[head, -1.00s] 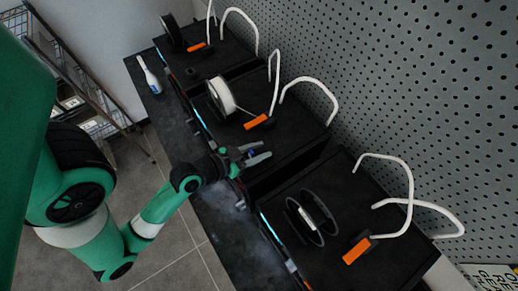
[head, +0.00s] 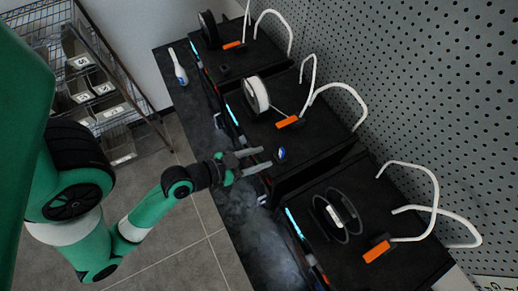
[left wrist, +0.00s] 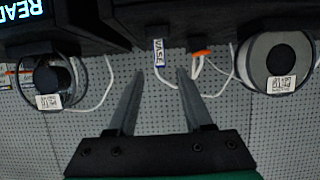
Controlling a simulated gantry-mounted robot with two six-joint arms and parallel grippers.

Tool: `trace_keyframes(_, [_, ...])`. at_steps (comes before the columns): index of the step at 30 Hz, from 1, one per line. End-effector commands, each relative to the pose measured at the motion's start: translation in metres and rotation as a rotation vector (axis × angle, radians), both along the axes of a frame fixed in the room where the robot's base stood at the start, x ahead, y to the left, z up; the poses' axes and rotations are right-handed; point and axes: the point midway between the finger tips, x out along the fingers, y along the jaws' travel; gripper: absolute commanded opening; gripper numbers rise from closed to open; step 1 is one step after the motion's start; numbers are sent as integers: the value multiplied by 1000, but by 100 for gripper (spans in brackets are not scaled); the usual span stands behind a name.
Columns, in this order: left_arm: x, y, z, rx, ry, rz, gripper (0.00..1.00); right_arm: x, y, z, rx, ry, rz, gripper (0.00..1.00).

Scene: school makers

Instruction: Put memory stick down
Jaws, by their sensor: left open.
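The memory stick (head: 281,154) shows as a small blue and white piece at the near corner of the middle black printer's top (head: 318,134). In the left wrist view the stick (left wrist: 158,52), labelled "VASE", stands at a small dark block on the printer; that picture is upside down. Whether it is plugged into the block or only rests on it I cannot tell. My left gripper (head: 266,158) is open and empty. Its fingertips are just short of the stick, apart from it. In the left wrist view the open fingers (left wrist: 160,72) point towards the stick. My right gripper is not in view.
Other black printers stand in the row, one with a dark spool (head: 337,216). The middle one carries a white spool (head: 256,95) and an orange part (head: 290,122). White tubes arch by the pegboard (head: 440,110). A white bottle (head: 178,66) stands on the dark bench (head: 235,200).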

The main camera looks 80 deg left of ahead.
Motion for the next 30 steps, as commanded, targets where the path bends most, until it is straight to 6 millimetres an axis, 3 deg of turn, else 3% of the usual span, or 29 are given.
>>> trace_keyframes(13, [-1,-1,2,1,-1,-4,51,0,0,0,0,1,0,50])
trace_keyframes(17, [18,3,18,26,-47,-19,51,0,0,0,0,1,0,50])
trace_keyframes(20, [58,7,58,76,-157,-53,51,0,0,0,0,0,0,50])
trace_keyframes(23, [109,3,126,134,-324,-100,51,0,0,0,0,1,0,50])
trace_keyframes(27, [161,-23,249,183,-594,-163,51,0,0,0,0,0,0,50])
trace_keyframes(29, [172,-39,305,189,-713,-186,51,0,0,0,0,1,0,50])
trace_keyframes(30, [174,-51,344,186,-793,-201,51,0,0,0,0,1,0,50])
